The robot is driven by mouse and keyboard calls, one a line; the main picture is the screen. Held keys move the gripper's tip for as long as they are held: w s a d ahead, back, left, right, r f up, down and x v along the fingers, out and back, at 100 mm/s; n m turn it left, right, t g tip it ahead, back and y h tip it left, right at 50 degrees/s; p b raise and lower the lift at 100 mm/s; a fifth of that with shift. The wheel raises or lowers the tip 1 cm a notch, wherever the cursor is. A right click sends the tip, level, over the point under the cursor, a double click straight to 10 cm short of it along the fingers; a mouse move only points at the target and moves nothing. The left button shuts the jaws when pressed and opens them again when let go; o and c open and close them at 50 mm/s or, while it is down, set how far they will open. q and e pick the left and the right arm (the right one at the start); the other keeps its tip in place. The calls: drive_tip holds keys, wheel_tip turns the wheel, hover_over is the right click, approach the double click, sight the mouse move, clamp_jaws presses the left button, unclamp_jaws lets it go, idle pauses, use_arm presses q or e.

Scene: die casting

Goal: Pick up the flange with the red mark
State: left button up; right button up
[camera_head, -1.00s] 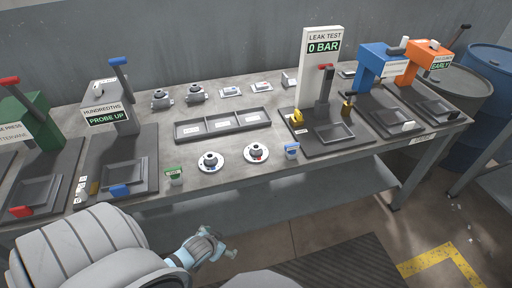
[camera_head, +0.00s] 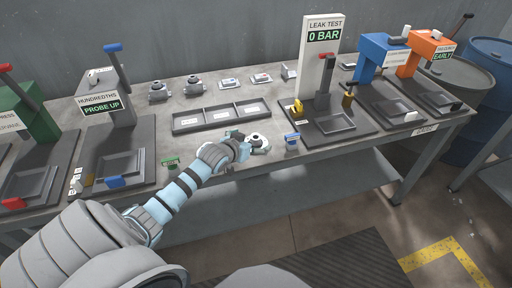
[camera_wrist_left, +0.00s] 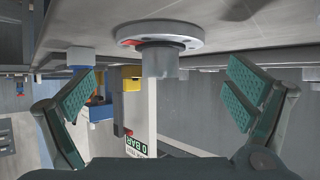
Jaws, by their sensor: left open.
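A round metal flange (camera_head: 259,142) with a raised hub lies near the front edge of the bench. In the left wrist view the flange (camera_wrist_left: 160,39) shows upside down, with a red mark on its disc. My left gripper (camera_head: 244,143) is just left of this flange in the head view. In the left wrist view my left gripper (camera_wrist_left: 160,92) is open, its green-padded fingers apart on either side of the hub, not touching it. The other flange is hidden behind my left arm. My right gripper is out of view.
A divided grey tray (camera_head: 222,128) lies behind. The leak test stand (camera_head: 318,70) is to the right.

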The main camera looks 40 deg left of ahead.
sight(253, 140)
use_arm(q)
drive_tip(key=b+x, duration=0.1)
drive_tip(key=x, duration=0.2)
drive_tip(key=shift+w+f, duration=0.15)
drive_tip(key=shift+w, duration=0.2)
drive_tip(key=shift+s+a, duration=0.1)
drive_tip(key=c, duration=2.1)
